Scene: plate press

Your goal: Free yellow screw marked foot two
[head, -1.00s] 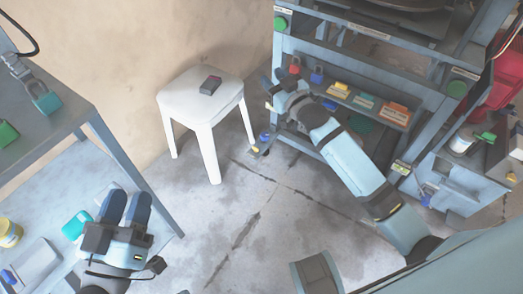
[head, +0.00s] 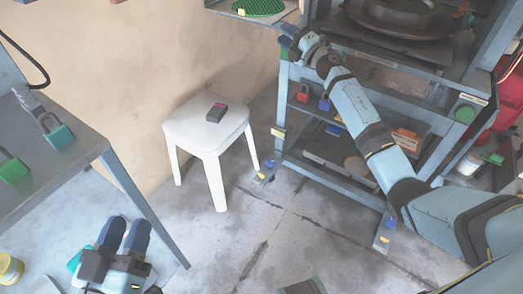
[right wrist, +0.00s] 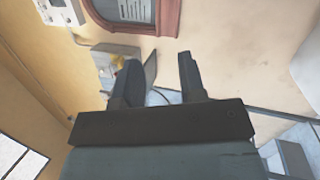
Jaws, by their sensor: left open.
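Small yellow parts show at the press's feet in the head view: one on the near-left foot (head: 263,176), beside a blue part, and one on the front foot (head: 384,239), below a blue part. Foot markings are too small to read, so I cannot tell which is foot two. My right gripper (head: 287,38) is at the upper left corner post of the press (head: 284,100), well above the feet. The right wrist view shows its fingers (right wrist: 158,64) apart with nothing held. My left gripper (head: 124,228) is open and empty at lower left, far from the press.
A grey table (head: 70,165) at left carries a teal padlock (head: 57,131) and a green one (head: 12,168). My right arm crosses before the press shelves. The floor between stool and press is clear.

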